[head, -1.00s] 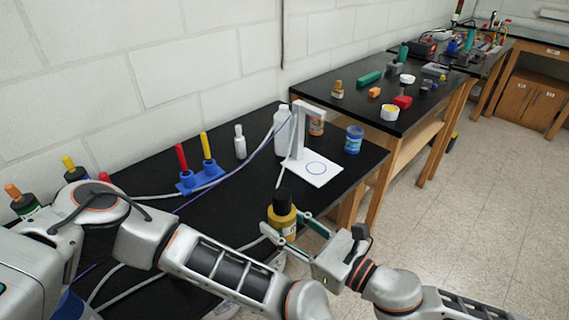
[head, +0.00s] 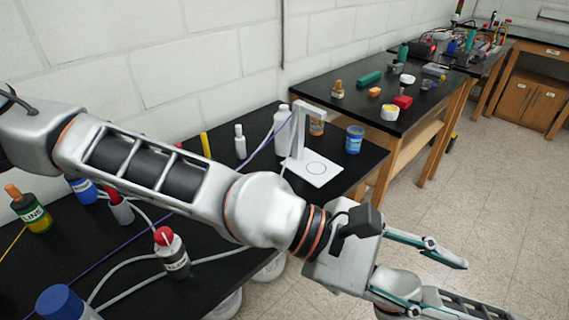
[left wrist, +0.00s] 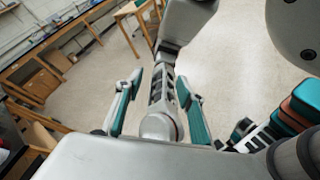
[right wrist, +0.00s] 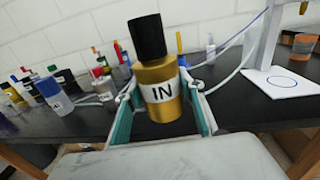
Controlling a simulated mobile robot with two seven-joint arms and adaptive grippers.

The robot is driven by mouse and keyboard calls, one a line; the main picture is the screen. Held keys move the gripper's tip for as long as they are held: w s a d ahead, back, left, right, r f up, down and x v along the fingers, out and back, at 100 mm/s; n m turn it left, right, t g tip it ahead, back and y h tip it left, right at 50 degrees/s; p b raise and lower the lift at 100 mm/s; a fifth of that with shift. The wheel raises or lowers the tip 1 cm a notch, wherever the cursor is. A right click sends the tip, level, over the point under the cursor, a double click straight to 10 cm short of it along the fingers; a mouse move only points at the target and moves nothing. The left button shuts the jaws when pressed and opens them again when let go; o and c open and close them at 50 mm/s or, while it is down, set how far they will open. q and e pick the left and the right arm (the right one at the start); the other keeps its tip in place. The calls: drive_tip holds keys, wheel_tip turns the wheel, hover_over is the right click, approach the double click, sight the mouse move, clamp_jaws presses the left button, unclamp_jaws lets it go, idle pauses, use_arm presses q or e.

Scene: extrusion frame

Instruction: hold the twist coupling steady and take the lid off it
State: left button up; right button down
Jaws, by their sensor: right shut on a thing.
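The twist coupling looks like a gold bottle (right wrist: 168,105) with a tall black lid (right wrist: 147,37) on top and a white label reading "IN". My right gripper (right wrist: 162,92) is shut on its gold body, and the coupling stands slightly tilted in the right wrist view. My left gripper (head: 440,283) is open and empty, over the floor side at the lower right. In the left wrist view its fingers (left wrist: 158,100) are apart, with parts of my right arm behind them.
On the black bench (head: 105,240) stand a red-capped bottle (head: 172,252), a "LINE" bottle (head: 32,210), a white stand (head: 315,170) and a blue jar (head: 354,139). Tubes and cables lie across it. A second bench (head: 340,115) holds small parts. The floor at right is clear.

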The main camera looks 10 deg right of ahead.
use_arm(q)
drive_tip(key=w+r+n+t+h, duration=0.15)
drive_tip(key=w+r, duration=0.25)
drive_tip(key=r, duration=0.6)
drive_tip(key=w+a+f+m+t+y, duration=0.1)
drive_tip(key=w+a+f+m+y, duration=0.1)
drive_tip(key=w+a+f+y, duration=0.45)
drive_tip(key=w+a+n+t+y, duration=0.1)
drive_tip(key=w+a+y, duration=0.1)
drive_tip(key=w+a, duration=0.1)
drive_tip(key=w+a+n+y, duration=0.1)
drive_tip(key=w+a+y, duration=0.1)
drive_tip(key=w, duration=0.3)
drive_tip(key=w+a+f+n+t+y, duration=0.1)
drive_tip(key=w+a+n+y, duration=0.1)
drive_tip(key=w+a+y, duration=0.1)
drive_tip(key=shift+w+a+t, duration=0.3)
drive_tip(key=shift+w+t, duration=0.05)
drive_tip(key=shift+w, duration=0.15)
drive_tip(key=shift+w+a+n+y, duration=0.3)
drive_tip(key=shift+a+n+y, duration=0.05)
drive_tip(key=shift+a+y, duration=0.15)
drive_tip(key=shift+f, duration=3.85)
